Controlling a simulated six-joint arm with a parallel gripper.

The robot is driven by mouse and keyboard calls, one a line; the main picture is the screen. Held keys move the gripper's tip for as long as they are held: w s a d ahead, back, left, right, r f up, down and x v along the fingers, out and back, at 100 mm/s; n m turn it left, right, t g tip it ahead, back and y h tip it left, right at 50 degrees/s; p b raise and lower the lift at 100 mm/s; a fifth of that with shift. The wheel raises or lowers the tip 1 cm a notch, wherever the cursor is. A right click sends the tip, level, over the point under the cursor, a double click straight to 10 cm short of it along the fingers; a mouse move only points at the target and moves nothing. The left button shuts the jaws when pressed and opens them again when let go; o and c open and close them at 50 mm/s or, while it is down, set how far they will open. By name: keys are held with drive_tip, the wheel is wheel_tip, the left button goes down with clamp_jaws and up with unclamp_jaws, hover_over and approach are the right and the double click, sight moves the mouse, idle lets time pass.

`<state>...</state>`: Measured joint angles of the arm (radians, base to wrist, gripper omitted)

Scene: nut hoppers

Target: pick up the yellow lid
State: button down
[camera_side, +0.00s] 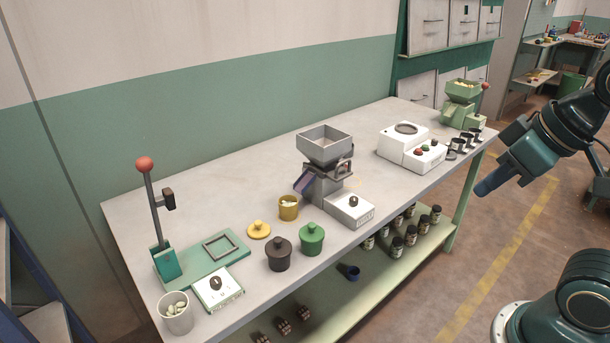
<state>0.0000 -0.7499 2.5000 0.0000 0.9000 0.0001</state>
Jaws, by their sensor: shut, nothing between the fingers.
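The yellow lid (259,230) lies flat on the bench with its small knob upward, left of the middle of the view. The open yellow pot (289,208) stands to its right with pale pieces inside. My gripper (484,189) is at the right of the view, past the bench's front edge and far from the lid. It is shut and empty, pointing down to the left. Nothing hides the lid.
A dark lidded pot (279,255) and a green lidded pot (311,240) stand in front of the yellow lid. A grey hopper (324,147) stands behind right. A lever press (168,262) and a white cup (176,315) are at left. A white machine (411,147) stands at right.

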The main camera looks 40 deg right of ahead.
idle(0.3)
drive_tip(key=shift+c, duration=1.8)
unclamp_jaws()
drive_tip(key=shift+w+r, duration=0.1)
